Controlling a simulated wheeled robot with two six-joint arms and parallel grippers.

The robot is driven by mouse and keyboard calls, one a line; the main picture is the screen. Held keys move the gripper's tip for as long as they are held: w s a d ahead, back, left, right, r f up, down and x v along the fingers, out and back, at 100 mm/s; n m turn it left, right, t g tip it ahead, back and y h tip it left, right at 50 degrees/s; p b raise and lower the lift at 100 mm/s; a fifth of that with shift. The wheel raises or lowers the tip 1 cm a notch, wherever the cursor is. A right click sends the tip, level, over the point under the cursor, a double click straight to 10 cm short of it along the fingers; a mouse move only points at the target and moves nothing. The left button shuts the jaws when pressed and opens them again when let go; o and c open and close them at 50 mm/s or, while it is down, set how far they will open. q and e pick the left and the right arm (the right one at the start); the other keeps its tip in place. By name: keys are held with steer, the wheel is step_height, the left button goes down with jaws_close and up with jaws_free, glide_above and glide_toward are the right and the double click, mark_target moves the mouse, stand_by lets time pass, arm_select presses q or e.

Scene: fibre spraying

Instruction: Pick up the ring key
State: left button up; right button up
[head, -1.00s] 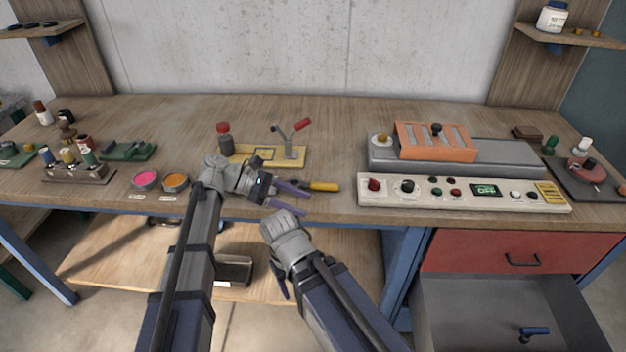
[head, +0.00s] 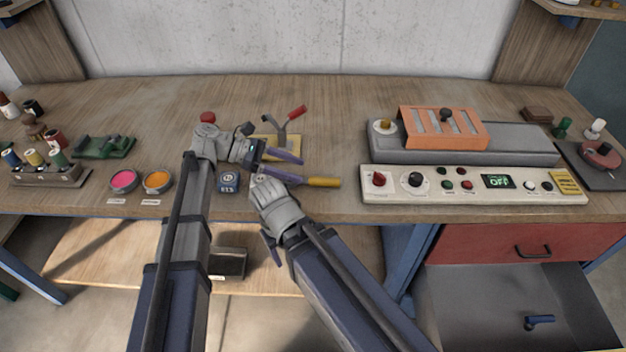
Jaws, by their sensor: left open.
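A tool with a yellow handle (head: 322,182) lies on the bench near its front edge. Its other end is hidden behind my grippers, so I cannot tell whether it is the ring key. My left gripper (head: 296,168) is open, its two purple fingers pointing right, just left of and above the yellow handle in the picture. Nothing shows between the fingers. My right gripper (head: 268,222) is in front of the bench edge, below the left one. Its fingers are mostly hidden.
A yellow plate (head: 290,145) with a red-handled lever stands behind my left gripper. A small blue block (head: 229,181) and pink and orange pots (head: 157,181) are to the left. A control panel (head: 468,185) is to the right, above an open drawer (head: 480,300) holding a blue piece (head: 538,320).

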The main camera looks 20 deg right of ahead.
mark_target(321, 178)
arm_select(q)
steer(key=shift+x, duration=0.8)
steer(key=b+x, duration=0.1)
steer(key=x, duration=0.1)
steer(key=b+x, duration=0.1)
steer(key=x, duration=0.1)
steer(key=shift+d+f, duration=0.25)
steer(key=shift+f, duration=0.15)
steer(key=shift+d, duration=0.2)
jaws_close()
